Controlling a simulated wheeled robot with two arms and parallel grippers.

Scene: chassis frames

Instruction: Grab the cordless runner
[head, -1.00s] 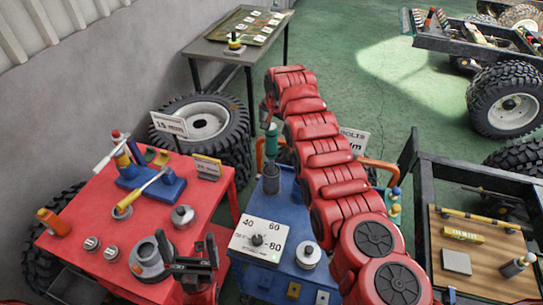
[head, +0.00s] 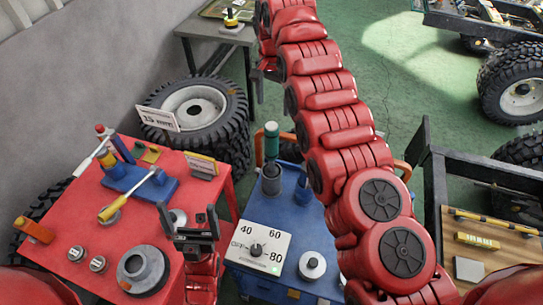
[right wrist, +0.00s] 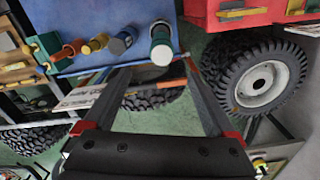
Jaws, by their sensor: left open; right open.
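I cannot tell for sure which tool is the cordless runner. My left gripper (head: 191,226) is open and empty at the right part of the red table.
The red table (head: 75,215) holds several tools and metal parts. A dark-framed bench (head: 435,190) is at right.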

